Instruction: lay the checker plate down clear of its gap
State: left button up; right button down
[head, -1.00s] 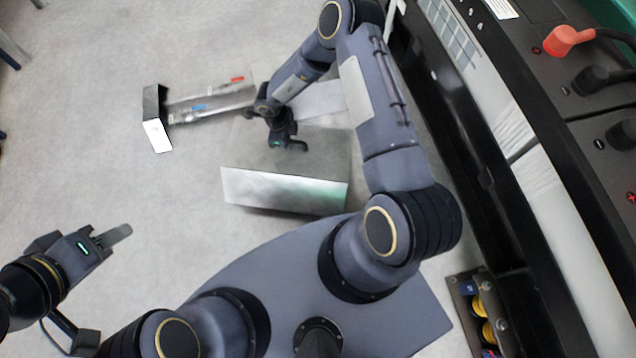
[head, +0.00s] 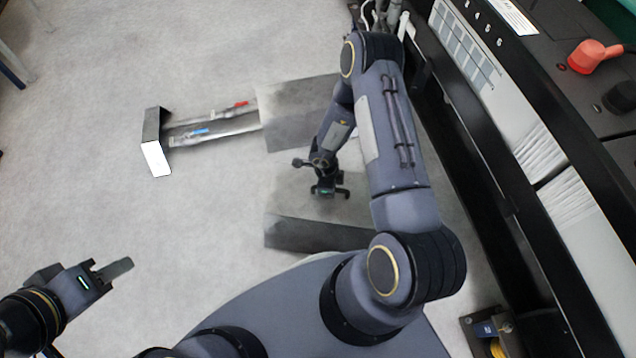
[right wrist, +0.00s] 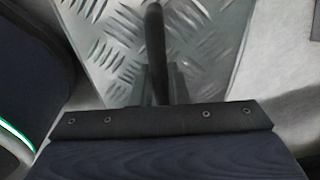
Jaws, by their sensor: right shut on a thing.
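The checker plate (head: 300,205) is a grey metal sheet with a darker front face, low in the middle of the head view. My right gripper (head: 329,191) is shut on it at its upper side. In the right wrist view the raised diamond pattern of the plate (right wrist: 108,40) fills the upper middle, with a dark bar in front of it. I cannot tell how high the plate is held.
A long black machine (head: 480,170) with terminals runs along the right. Pale floor (head: 90,150) is clear on the left.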

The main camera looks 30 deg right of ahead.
jog(key=shift+s+d+f, duration=0.3)
jog(key=shift+d+f, duration=0.1)
jog(key=shift+f, duration=0.25)
jog(key=f+b, duration=0.3)
jog(key=shift+s+d+f, duration=0.2)
jog(key=shift+d+f, duration=0.05)
jog(key=shift+f, duration=0.15)
jog(key=shift+r, duration=0.1)
jog(key=c, duration=1.4)
grip_release()
